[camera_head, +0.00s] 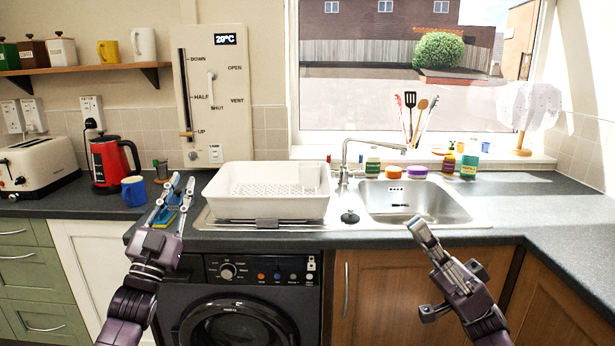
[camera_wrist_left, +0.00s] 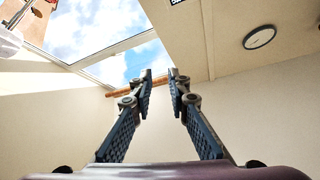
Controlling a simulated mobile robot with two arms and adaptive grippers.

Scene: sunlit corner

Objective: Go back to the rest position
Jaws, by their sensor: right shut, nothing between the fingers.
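My left gripper (camera_head: 181,182) is raised in front of the counter edge, left of the white dish rack. Its fingers point up and stand apart, with nothing between them. In the left wrist view the fingers (camera_wrist_left: 160,74) lean towards each other, with a narrow gap at the tips. My right gripper (camera_head: 418,228) is in front of the counter edge below the sink, pointing up and to the left. Its fingers are together and it holds nothing.
The white dish rack (camera_head: 275,207) stands on the counter left of the sink (camera_head: 455,207). A blue mug (camera_head: 133,191), red kettle (camera_head: 111,161) and toaster (camera_head: 35,166) stand at the left. A washing machine (camera_head: 290,262) is below. The right counter (camera_head: 580,225) is clear.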

